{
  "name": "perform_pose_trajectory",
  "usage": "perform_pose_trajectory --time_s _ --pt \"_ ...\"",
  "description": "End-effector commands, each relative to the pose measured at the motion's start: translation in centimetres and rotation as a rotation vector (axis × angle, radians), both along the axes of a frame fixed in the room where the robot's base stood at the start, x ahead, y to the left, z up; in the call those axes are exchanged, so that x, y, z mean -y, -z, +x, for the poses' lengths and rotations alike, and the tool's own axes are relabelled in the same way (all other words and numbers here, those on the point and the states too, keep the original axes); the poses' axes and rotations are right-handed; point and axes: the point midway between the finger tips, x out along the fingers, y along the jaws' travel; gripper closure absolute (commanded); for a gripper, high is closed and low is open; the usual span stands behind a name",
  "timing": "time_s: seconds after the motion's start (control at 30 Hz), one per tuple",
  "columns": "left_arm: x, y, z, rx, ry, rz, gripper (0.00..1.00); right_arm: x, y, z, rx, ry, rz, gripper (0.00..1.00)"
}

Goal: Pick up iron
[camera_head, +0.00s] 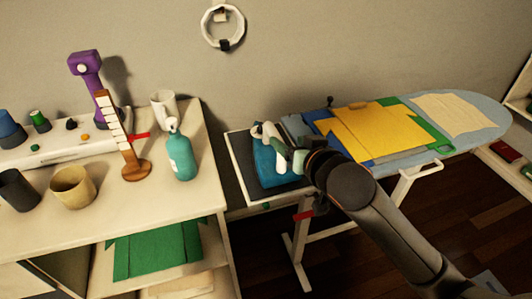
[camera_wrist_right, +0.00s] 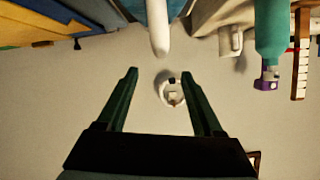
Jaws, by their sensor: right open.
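The iron (camera_head: 268,168) has a blue body and a white handle. It stands on the dark rest at the left end of the ironing board. My right gripper (camera_head: 287,148) is at the iron's upper right side and partly hides it. In the right wrist view, the green fingers of the gripper (camera_wrist_right: 158,73) are spread with nothing between them. A white rounded part, apparently the iron's handle (camera_wrist_right: 158,30), shows just above the fingertips. I cannot tell whether the gripper touches the iron. My left gripper is not in view.
A yellow garment (camera_head: 372,132) lies on the ironing board (camera_head: 487,112). A white ring (camera_head: 222,27) hangs on the wall behind.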

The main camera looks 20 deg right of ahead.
Motion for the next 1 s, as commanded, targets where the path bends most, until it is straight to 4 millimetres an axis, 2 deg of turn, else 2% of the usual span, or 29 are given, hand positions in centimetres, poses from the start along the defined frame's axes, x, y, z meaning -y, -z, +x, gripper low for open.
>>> perform_pose_trajectory --time_s 0.3,0.63,1.0 --pt "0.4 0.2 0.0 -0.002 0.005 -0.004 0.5 -0.3 2.0 4.7 -0.001 0.0 0.0 0.32" --pt "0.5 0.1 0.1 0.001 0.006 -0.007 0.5 -0.5 2.7 6.9 0.0 -0.001 0.0 0.32" --pt "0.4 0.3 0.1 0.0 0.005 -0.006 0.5 -0.9 4.2 10.8 -0.001 -0.001 0.001 0.32"
